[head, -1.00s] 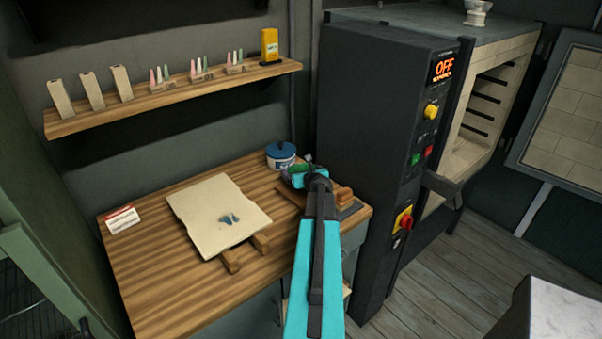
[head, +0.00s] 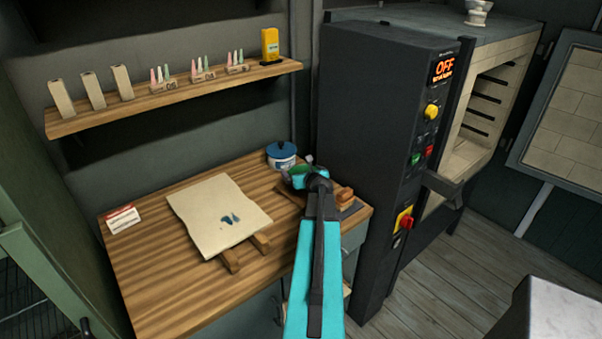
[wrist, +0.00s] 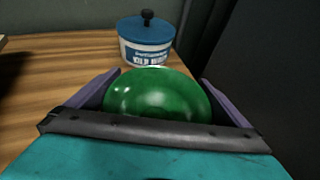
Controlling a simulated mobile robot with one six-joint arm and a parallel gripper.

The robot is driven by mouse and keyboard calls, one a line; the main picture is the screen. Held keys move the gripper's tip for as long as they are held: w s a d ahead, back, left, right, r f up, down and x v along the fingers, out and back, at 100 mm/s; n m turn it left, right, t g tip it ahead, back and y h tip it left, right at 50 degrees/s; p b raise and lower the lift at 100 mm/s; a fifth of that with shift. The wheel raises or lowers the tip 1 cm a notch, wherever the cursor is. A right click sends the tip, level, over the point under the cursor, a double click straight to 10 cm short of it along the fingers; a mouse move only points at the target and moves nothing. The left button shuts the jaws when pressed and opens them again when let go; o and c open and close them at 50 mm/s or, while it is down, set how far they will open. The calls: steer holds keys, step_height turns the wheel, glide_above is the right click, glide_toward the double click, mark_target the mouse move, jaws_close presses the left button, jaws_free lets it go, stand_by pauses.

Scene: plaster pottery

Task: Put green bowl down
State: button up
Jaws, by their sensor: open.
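The green bowl (wrist: 158,95) fills the middle of the wrist view, glossy and rounded, between my gripper's spread fingers. Its lower part is hidden behind the gripper's dark bar. In the head view only a small bit of green (head: 309,158) shows past my gripper (head: 297,172), which is over the right back part of the wooden table (head: 160,265). My gripper (wrist: 160,88) is open, with one finger on each side of the bowl. I cannot tell whether the fingers touch it, or what is directly under the bowl.
A white tub with a blue lid (head: 282,157) stands just behind the bowl. A pale slab (head: 215,210) lies on the table's middle, with a small card (head: 120,219) to its left. The dark kiln (head: 375,150) is close on the right. Bare wood shows at the table's front left.

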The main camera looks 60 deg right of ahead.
steer(key=shift+b+v, duration=1.1)
steer(key=shift+v, duration=4.9)
steer(key=shift+w, duration=0.1)
steer(key=shift+p+x, duration=0.75)
steer(key=shift+x, duration=3.25)
